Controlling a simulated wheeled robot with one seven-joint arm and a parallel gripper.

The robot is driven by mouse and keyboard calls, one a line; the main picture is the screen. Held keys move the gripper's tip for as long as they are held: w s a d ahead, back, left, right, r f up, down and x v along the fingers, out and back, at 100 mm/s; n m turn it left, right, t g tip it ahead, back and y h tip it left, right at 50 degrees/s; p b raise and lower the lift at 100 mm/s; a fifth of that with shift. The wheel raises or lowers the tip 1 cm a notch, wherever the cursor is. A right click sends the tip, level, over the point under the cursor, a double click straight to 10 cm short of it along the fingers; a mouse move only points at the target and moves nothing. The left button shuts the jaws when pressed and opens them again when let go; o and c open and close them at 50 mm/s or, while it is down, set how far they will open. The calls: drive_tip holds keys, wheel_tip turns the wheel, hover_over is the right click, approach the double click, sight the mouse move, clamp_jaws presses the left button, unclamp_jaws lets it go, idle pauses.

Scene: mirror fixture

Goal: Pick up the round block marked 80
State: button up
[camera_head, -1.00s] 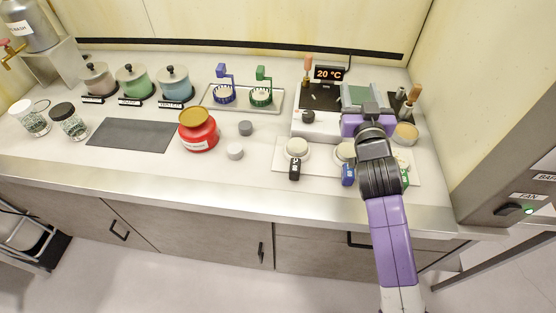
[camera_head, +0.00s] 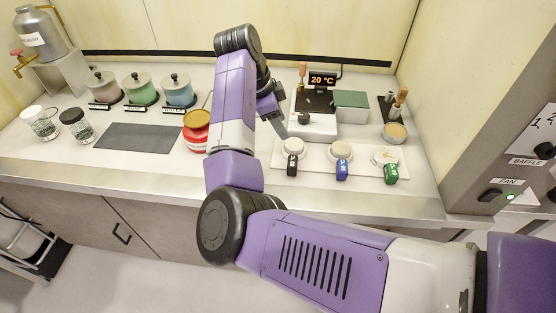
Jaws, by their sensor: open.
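Three round cream blocks sit in a row on a white board (camera_head: 318,168). The left block (camera_head: 293,147) has a black tag (camera_head: 292,166), the middle one (camera_head: 340,150) a blue tag (camera_head: 342,171), the right one (camera_head: 385,156) a green tag (camera_head: 391,174). The marks are too small to read surely; the black tag's may be 80. My gripper (camera_head: 281,128) is open and empty, above and left of the black-tagged block, apart from it in the picture. Its fingers are seen edge-on and partly hidden by my arm.
Behind the board stands a device (camera_head: 314,126) with a 20 °C display (camera_head: 322,80) and a green-topped box (camera_head: 350,105). A round dish (camera_head: 395,132) is at right. A red jar (camera_head: 196,138) is partly behind my arm. A dark mat (camera_head: 138,137) lies left.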

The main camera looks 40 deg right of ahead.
sight(292, 161)
drive_tip(key=s+a+m+g+y, duration=0.1)
drive_tip(key=s+a+m+g, duration=0.1)
drive_tip(key=s+a+m, duration=0.15)
drive_tip(key=shift+n, duration=0.35)
drive_tip(key=shift+a+p+x, duration=0.15)
drive_tip(key=shift+p+x, duration=0.55)
drive_tip(key=shift+x, duration=1.4)
drive_tip(key=shift+a+p+x, duration=0.2)
drive_tip(key=shift+p+x, duration=0.45)
drive_tip(key=shift+x, duration=1.45)
clamp_jaws()
